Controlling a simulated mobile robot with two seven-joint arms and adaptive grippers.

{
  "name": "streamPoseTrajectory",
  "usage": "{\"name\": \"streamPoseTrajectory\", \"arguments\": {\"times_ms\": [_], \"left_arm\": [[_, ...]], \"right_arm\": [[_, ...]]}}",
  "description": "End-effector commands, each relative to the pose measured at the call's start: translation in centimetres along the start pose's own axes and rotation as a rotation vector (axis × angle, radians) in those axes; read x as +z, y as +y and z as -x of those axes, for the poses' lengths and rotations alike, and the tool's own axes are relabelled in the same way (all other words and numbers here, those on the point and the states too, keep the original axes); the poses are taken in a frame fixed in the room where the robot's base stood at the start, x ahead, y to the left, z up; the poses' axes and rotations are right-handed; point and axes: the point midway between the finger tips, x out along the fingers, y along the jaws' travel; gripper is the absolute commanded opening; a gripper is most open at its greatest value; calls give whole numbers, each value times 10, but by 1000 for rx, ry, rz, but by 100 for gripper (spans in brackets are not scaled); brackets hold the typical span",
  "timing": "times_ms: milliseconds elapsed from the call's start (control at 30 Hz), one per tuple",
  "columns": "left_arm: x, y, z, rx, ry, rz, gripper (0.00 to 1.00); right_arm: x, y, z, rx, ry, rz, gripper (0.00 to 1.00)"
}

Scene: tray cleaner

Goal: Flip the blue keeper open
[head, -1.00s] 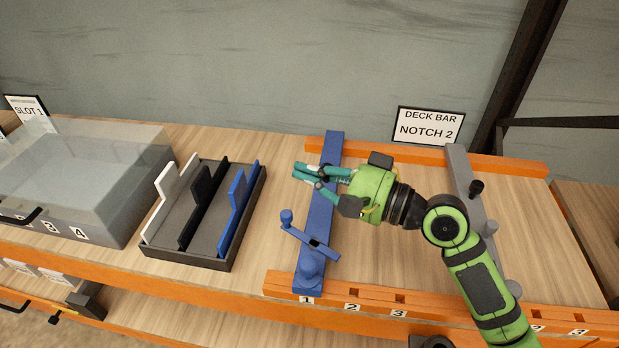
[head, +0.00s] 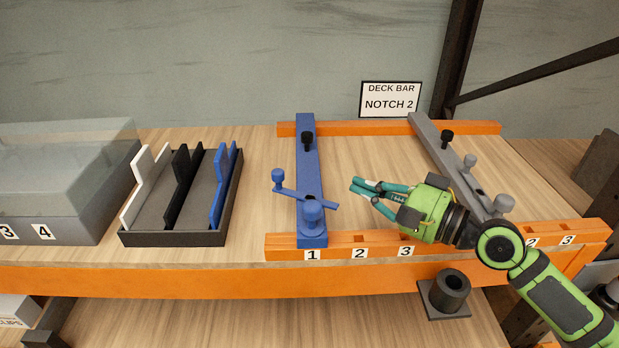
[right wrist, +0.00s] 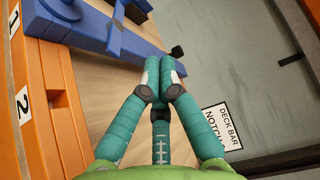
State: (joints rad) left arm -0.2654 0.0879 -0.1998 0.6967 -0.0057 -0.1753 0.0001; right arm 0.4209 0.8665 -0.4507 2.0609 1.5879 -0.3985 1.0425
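The blue keeper (head: 296,194) is a flat lever lying across the near part of the blue deck bar (head: 308,160). A round knob (head: 278,176) stands at its left end, and its right end sticks out past the bar. A thick blue post (head: 312,213) stands near it. My right gripper (head: 356,186) is to the right of the bar, apart from the keeper, with its fingertips pointing left. In the right wrist view its teal fingers (right wrist: 164,66) meet at the tips with nothing between them. Part of the blue bar (right wrist: 90,32) shows there too. My left gripper is not in view.
A grey bar (head: 437,147) with knobs stands to the right. An orange front rail (head: 375,245) has numbered notches. A black tray (head: 172,239) with white, black and blue dividers is left of the blue bar. A grey bin (head: 65,207) stands further left.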

Motion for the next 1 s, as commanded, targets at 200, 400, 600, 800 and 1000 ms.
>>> {"name": "streamPoseTrajectory", "arguments": {"times_ms": [200,400,600,800,1000], "left_arm": [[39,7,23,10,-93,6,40],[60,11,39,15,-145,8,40],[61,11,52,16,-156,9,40],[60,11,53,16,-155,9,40],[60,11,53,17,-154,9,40]], "right_arm": [[1,-6,-50,-4,-3,-3,0],[8,-6,-86,0,-5,-1,0],[25,-3,-102,0,-3,-1,0],[29,0,-107,1,-1,0,0],[29,0,-107,1,-1,0,0]]}}
